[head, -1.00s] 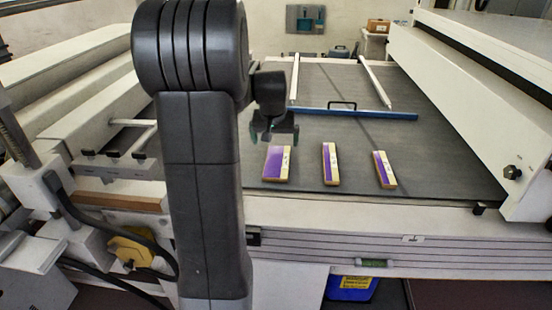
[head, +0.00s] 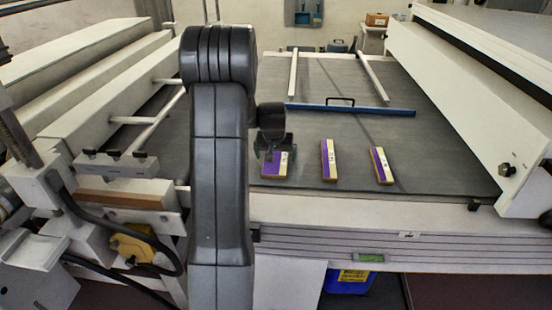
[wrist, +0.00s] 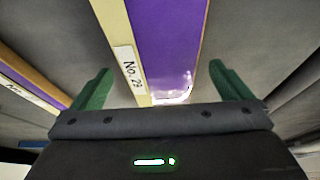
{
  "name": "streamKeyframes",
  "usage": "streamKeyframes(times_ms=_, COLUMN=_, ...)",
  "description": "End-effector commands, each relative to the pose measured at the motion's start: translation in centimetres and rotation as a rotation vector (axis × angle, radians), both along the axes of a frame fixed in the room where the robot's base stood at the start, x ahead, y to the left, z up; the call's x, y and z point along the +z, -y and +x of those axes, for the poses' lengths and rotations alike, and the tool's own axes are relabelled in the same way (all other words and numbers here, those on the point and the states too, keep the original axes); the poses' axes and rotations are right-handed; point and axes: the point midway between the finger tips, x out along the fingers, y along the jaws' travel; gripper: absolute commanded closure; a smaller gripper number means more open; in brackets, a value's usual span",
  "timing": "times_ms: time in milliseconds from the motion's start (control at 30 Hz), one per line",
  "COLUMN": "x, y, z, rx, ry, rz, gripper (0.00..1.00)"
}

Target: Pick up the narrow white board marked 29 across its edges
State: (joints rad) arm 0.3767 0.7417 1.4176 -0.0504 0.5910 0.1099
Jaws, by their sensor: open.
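The board marked No. 29 (wrist: 165,45) shows in the wrist view, purple with a cream strip and a white label along one side. It is not plain white. In the head view it appears to be the leftmost, widest board (head: 283,170), lying flat on the dark belt and partly hidden by my gripper. My gripper (head: 270,156) is open over it. In the wrist view its green fingers (wrist: 158,78) stand on either side of the board, with nothing held. Contact and height cannot be told.
Two narrower purple and cream boards, the middle (head: 328,160) and the right (head: 381,166), lie apart on the belt (head: 440,165). A blue bar (head: 350,109) with a handle crosses behind them. A white machine beam (head: 460,100) borders the right side.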

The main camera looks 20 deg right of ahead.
Motion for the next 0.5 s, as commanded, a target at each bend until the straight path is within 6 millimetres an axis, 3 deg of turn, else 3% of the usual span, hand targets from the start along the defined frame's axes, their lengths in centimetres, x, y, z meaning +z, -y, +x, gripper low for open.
streamKeyframes(times_ms=333, x=-0.57, y=0.09, z=0.19, rx=0.000, ry=0.000, rz=0.000, gripper=0.04)
streamKeyframes(times_ms=500, x=-0.57, y=0.08, z=0.19, rx=0.000, ry=0.000, rz=0.000, gripper=0.37)
